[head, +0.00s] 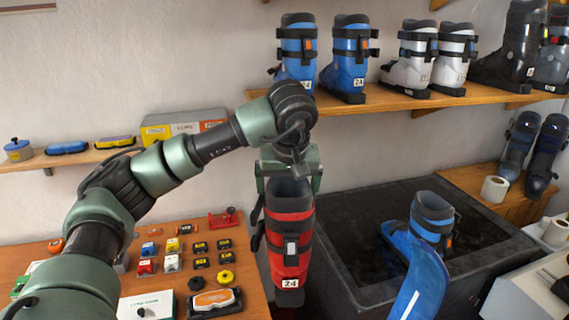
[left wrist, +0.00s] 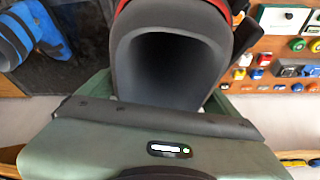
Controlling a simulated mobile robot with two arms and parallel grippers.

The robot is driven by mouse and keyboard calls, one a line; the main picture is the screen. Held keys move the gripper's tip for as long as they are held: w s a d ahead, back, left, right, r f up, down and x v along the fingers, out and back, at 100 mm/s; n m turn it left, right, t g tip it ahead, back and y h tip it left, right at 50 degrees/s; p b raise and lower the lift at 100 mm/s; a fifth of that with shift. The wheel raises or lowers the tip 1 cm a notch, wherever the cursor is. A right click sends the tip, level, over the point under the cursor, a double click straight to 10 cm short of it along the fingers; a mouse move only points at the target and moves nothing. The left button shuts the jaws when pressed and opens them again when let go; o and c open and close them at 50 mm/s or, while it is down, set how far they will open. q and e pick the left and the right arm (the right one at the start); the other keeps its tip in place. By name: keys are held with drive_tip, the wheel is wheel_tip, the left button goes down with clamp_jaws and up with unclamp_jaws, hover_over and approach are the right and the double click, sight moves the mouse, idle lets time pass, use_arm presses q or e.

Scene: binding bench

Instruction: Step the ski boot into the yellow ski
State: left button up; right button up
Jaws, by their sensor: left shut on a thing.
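My left gripper (head: 288,172) is shut on the upper cuff of a red ski boot (head: 290,238) with black buckles and a "24" label. The boot hangs upright, toe down toward the front, between the parts table and the black bench. In the left wrist view the boot's dark cuff opening (left wrist: 175,60) faces the camera, and the gripper body (left wrist: 160,130) lies below it. No yellow ski shows in either view. A blue ski (head: 420,285) is visible at the lower right, with a blue boot (head: 432,215) by it. My right gripper is not in view.
The black-topped bench (head: 365,215) is right of the held boot. A wooden parts table (head: 190,290) with several small blocks and tins is at left. A wall shelf (head: 390,98) with several boots runs above. White rolls (head: 494,189) stand at right.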

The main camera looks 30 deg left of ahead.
use_arm(q)
drive_tip(key=s+d+f+m+h, duration=0.1)
drive_tip(key=s+d+f, duration=0.3)
drive_tip(key=f, duration=0.4)
drive_tip(key=s+d+f+m, duration=0.3)
drive_tip(key=s+d+f, duration=0.2)
drive_tip(key=f, duration=0.4)
drive_tip(key=s+d+f+m+t+h, duration=0.1)
drive_tip(key=s+d+f+m, duration=0.2)
drive_tip(key=f, duration=0.6)
drive_tip(key=shift+s+d+h, duration=0.3)
drive_tip(key=shift+s+d, duration=0.75)
drive_tip(key=shift+s, duration=0.05)
